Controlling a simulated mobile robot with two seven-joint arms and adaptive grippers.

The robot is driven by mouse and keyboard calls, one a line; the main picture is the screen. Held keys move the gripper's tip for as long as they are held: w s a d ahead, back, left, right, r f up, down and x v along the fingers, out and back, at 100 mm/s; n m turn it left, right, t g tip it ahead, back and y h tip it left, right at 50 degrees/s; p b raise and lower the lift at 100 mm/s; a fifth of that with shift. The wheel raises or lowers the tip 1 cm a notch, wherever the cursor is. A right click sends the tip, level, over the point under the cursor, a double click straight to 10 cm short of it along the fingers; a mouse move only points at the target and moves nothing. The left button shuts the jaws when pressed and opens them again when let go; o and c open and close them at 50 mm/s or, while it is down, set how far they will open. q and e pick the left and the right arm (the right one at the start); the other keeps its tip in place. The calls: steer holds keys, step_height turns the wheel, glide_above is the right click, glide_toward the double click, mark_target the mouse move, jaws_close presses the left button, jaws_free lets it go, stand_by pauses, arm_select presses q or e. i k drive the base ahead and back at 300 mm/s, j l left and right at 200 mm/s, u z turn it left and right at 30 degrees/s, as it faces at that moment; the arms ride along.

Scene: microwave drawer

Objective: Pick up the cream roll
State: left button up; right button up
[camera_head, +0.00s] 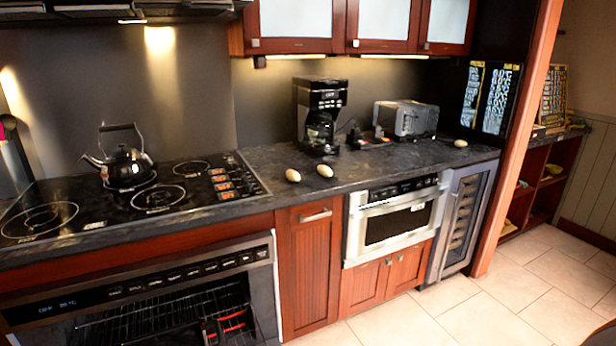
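Several small cream-coloured oval pieces that look like rolls lie on the dark countertop (375,165). One cream roll (293,175) is near the counter's front edge, right of the cooktop. A second cream roll (325,170) lies just to its right, in front of the coffee maker. A third cream roll (460,143) lies apart at the far right end, right of the toaster. The rolls are too small to tell apart. I cannot make out either of my grippers in this view.
A kettle (127,166) stands on the black cooktop (150,195). The coffee maker (320,115) and toaster (406,119) stand at the back. Below are a microwave drawer (395,222) and an oven (150,300) with dark and red items at its front. The tiled floor (500,300) is clear.

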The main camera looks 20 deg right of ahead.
mark_target(291, 176)
steer(key=l, duration=0.65)
steer(key=l+z, duration=0.15)
steer(key=l, duration=0.5)
steer(key=i+l, duration=0.15)
steer(key=l, duration=0.5)
steer(key=k+z, duration=0.05)
